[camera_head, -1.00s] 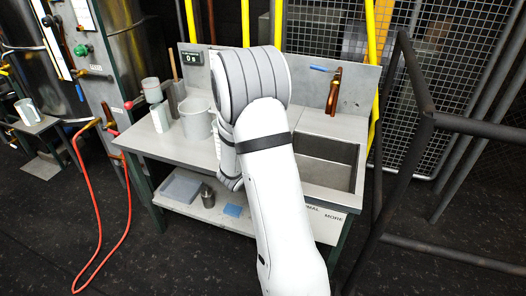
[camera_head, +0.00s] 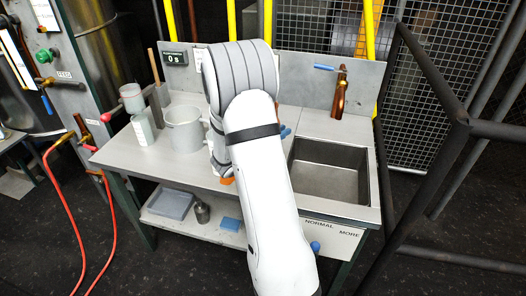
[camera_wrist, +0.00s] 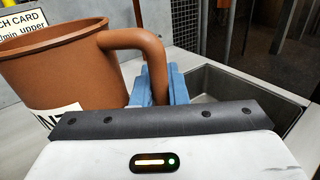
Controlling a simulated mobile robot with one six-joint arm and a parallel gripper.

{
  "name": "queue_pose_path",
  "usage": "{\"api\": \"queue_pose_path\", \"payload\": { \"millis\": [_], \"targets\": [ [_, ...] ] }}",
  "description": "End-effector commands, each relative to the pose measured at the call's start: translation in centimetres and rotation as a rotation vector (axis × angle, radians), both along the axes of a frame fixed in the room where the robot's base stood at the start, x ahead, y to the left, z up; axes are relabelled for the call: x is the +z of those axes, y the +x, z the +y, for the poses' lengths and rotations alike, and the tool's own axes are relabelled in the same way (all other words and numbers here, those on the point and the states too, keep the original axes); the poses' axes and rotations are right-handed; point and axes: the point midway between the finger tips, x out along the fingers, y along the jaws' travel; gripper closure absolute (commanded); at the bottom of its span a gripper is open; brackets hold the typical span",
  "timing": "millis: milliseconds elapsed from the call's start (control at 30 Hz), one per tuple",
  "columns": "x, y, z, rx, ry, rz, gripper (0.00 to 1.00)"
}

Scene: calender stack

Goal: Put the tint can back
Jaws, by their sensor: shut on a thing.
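The tint can is a brown-orange pot with a loop handle and a partly hidden white label; it fills the left of the wrist view (camera_wrist: 50,65). My gripper (camera_wrist: 160,82) has its blue fingers shut on the can's handle. The can looks upright. In the head view my arm hides most of it, and only a small orange patch (camera_head: 227,181) shows by the arm over the bench. I cannot tell whether the can touches the bench top.
The bench (camera_head: 140,163) has a sink (camera_head: 328,172) at its right. A grey bucket (camera_head: 185,133) and a pale bottle (camera_head: 143,130) stand at the left. A copper-coloured tap (camera_head: 340,95) rises behind the sink. Dark rails (camera_head: 455,150) stand at the right.

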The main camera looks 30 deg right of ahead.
Motion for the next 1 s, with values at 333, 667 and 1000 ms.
{"api": "queue_pose_path", "payload": {
  "millis": [333, 667, 1000],
  "targets": [
    [-5.5, -0.3, -0.3, -0.009, -0.001, 0.001, 1.00],
    [-8.8, -0.4, -0.5, -0.013, 0.000, 0.002, 1.00],
    [-9.7, -0.4, -0.6, -0.014, -0.001, -0.002, 1.00]
  ]
}}
